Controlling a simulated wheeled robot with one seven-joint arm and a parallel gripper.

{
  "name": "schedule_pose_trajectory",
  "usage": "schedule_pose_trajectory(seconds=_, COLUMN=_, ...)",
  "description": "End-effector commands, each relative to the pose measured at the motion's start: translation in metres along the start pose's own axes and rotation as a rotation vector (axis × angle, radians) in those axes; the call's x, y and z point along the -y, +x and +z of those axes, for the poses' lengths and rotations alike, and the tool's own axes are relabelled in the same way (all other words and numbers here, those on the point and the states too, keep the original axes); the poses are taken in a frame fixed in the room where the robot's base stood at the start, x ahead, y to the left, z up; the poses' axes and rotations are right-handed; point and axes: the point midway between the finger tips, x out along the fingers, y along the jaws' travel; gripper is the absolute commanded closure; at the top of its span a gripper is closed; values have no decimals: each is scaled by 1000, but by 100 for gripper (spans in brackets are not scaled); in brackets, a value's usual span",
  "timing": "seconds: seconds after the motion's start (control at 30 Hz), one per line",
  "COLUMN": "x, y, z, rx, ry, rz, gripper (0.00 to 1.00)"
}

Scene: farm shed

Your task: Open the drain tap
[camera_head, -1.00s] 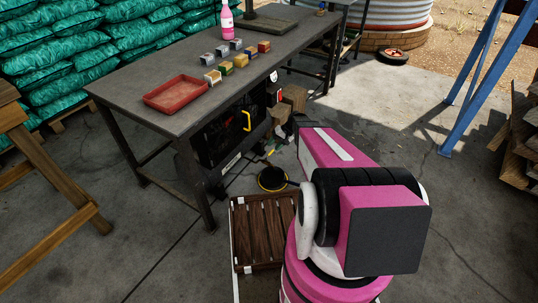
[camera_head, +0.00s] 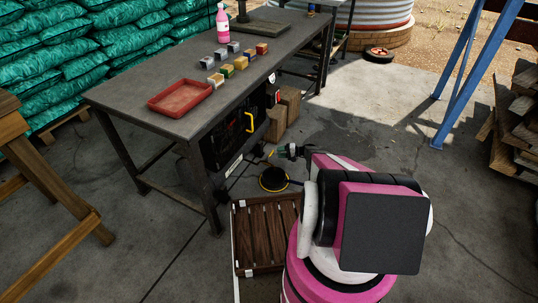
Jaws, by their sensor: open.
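My gripper (camera_head: 284,152) shows small and dark at the end of my pink and white arm, beyond the near edge of the workbench. Its jaws are open and I see nothing between them. A black machine (camera_head: 224,136) with a yellow handle stands under the bench, left of my gripper. Small yellowish fittings (camera_head: 268,154) show low beside the machine, just left of my gripper. I cannot tell whether one of them is the drain tap, nor whether my gripper touches it.
A yellow-rimmed black disc (camera_head: 273,179) lies on the floor below my gripper. A slatted wooden crate (camera_head: 267,234) stands nearer. Brown boxes (camera_head: 288,108) stand under the workbench (camera_head: 130,104). A red tray (camera_head: 181,98) lies on the bench. Concrete floor is free to the right.

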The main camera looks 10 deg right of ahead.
Motion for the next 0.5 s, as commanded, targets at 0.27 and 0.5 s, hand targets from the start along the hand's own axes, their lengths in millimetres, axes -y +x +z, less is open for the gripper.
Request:
schedule_pose_trajectory(seconds=0.27, x=0, y=50, z=0, rx=1, ry=0, rz=2, gripper=59)
schedule_pose_trajectory(seconds=0.5, x=0, y=73, z=0, rx=0, ry=0, rz=1, gripper=59)
